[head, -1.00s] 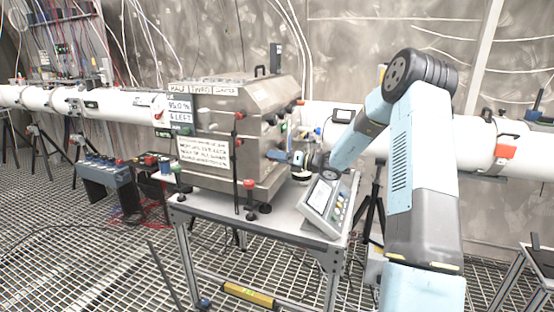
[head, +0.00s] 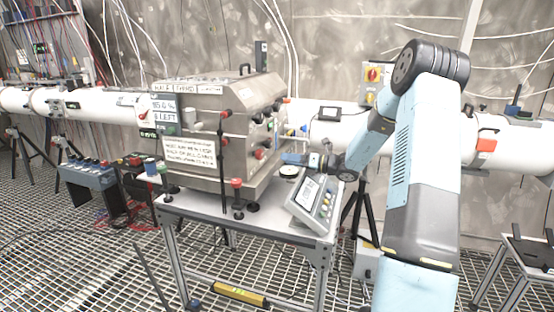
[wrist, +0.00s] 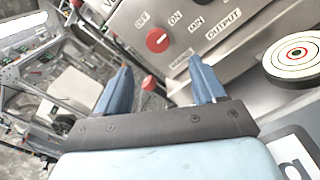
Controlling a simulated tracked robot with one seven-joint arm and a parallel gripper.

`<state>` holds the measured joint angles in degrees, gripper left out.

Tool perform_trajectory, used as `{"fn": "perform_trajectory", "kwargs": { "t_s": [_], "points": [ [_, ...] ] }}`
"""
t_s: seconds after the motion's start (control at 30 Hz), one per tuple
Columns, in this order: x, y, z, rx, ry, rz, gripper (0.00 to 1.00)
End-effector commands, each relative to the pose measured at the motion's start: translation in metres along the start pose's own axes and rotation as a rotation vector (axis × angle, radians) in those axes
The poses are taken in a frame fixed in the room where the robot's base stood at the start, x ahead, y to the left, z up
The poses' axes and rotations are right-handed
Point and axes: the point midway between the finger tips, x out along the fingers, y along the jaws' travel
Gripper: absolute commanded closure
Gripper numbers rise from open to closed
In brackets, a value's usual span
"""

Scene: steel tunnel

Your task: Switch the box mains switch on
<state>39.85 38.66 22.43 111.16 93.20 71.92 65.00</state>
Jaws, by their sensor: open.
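The steel box (head: 195,125) stands on a small table, with several knobs on its right-hand face. In the wrist view a round red knob (wrist: 157,40) sits on the steel panel under OFF and ON labels; a small label below it is hard to read. Which way the knob points is not clear. My gripper (wrist: 160,77) is open and empty, its blue fingers pointing toward the panel. The knob shows beyond the gap between the fingertips, apart from them. In the head view my gripper (head: 293,158) is beside the box's right face.
A second red knob (wrist: 148,83) shows between the fingers. A round target disc (wrist: 299,54) is at the right. A sloped console (head: 314,200) stands on the table (head: 270,231) below my arm. A grey wall box (head: 374,78) with a red knob is behind my arm.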

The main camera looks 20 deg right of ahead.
Motion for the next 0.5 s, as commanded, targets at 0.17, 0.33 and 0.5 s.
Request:
{"fn": "perform_trajectory", "kwargs": {
  "t_s": [0.17,0.33,0.5],
  "points": [
    [-0.024,-0.001,0.000,0.000,-0.001,-0.001,0.31],
    [-0.032,0.000,0.000,0.000,-0.001,0.001,0.31],
    [-0.034,0.000,0.000,0.000,-0.001,0.001,0.31]
  ]
}}
